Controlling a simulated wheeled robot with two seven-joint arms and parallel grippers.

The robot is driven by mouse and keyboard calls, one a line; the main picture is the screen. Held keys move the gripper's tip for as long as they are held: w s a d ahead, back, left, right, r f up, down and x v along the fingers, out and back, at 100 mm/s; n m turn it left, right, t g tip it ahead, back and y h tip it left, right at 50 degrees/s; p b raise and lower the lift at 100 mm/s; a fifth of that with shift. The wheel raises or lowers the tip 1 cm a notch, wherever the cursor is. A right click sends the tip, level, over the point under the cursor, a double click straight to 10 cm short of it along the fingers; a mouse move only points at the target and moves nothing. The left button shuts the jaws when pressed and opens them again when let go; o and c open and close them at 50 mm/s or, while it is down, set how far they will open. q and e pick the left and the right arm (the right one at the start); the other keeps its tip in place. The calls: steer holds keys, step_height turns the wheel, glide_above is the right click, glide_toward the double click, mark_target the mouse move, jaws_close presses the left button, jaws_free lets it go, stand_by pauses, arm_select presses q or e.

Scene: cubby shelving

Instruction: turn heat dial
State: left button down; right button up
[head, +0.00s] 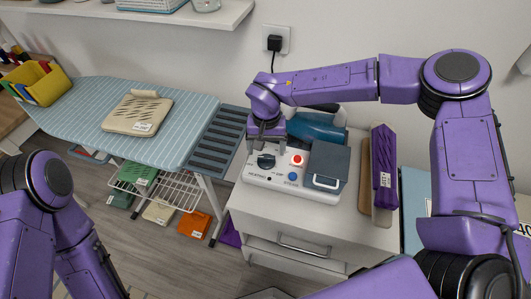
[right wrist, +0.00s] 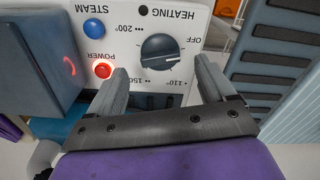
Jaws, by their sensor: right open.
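The heat dial (right wrist: 165,53) is a dark round knob on a white control panel (right wrist: 205,22). In the right wrist view its marks read OFF, 110°, 150 and 200°, upside down. The dial also shows in the head view (head: 266,161) on the white base. My right gripper (right wrist: 158,82) is open, with its two grey fingers on either side of the dial's near edge; I cannot tell whether they touch it. In the head view my right gripper (head: 266,142) hangs over the dial. My left arm shows at the lower left, but its gripper is out of view.
A lit red power button (right wrist: 103,70) and blue steam button (right wrist: 94,28) sit beside the dial. A grey-blue box (head: 327,166) stands at the base's right end. The ironing board (head: 100,112) lies left. A purple folded item (head: 383,170) stands right.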

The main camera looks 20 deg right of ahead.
mark_target(266, 158)
step_height(266, 158, down, 3)
steer(key=shift+r, duration=0.1)
steer(key=shift+s+f, duration=0.2)
steer(key=shift+f, duration=0.3)
steer(key=shift+w, duration=0.1)
steer(key=c, duration=1.1)
steer(key=shift+o, duration=0.2)
